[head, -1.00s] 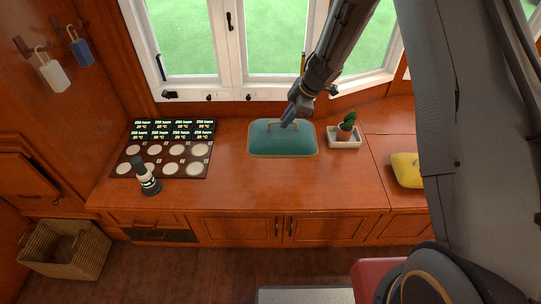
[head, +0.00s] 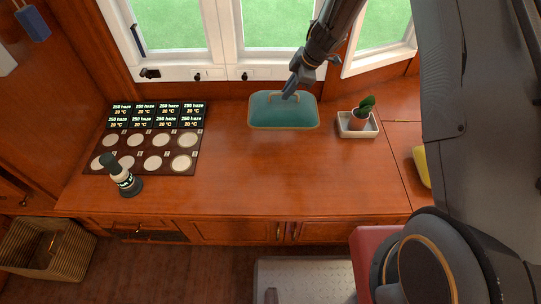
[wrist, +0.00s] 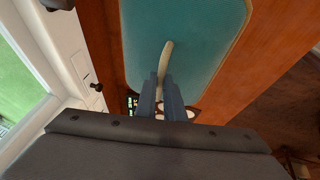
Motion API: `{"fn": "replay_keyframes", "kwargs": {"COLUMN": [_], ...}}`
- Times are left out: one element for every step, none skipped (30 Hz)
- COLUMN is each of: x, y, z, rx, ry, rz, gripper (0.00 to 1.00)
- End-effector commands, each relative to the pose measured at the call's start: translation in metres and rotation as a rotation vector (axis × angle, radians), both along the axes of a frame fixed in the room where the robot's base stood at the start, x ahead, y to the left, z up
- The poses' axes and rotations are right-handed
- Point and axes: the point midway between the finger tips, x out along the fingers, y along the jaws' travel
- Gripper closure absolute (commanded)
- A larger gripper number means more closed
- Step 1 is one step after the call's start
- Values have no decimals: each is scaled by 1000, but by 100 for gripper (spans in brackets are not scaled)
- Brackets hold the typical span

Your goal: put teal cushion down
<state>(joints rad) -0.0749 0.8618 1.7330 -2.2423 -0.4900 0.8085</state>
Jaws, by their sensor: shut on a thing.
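The teal cushion (head: 270,114) has tan piping and a pale strap handle. It is over the back of the wooden counter (head: 240,165), just in front of the window sill. My gripper (head: 289,97) is above it, shut on the handle. In the wrist view the cushion (wrist: 195,30) fills the upper middle and the fingers (wrist: 160,88) close around the lower end of the handle (wrist: 164,58). The cushion's underside is hidden, so I cannot tell whether it touches the counter.
A potted cactus (head: 360,117) in a white tray (head: 357,133) stands to the right. A yellow cushion (head: 421,165) is farther right. The middle counter is clear.

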Motion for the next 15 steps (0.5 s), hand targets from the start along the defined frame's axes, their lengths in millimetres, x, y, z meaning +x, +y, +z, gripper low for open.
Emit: {"fn": "replay_keyframes", "kwargs": {"x": [2, 3, 3, 3, 4, 3, 3, 3, 2, 2, 3, 3, 3, 3, 3], "y": [0, 0, 0, 0, -1, -1, -1, -2, -2, -2, -2, -2, -2, -2, -2], "z": [-7, -9, -11, -13, -15, -20, -25, -30, -37, -42, -47, -54, -58, -61, -65], "rx": [0, 0, 0, 0, 0, 0, 1, 0, 1, 0, 1, 0, 0, 1, 0], "ry": [0, 0, 0, 0, 0, 2, 3, 4, 5, 5, 4, 3, 2, 2, 1], "rz": [0, 0, 0, 0, -1, -1, -3, -2, -3, -4, -4, -4, -3, -5, -3], "gripper": [100, 100, 100, 100, 100, 100, 100, 100, 100, 100, 100, 100, 100, 100, 100]}}
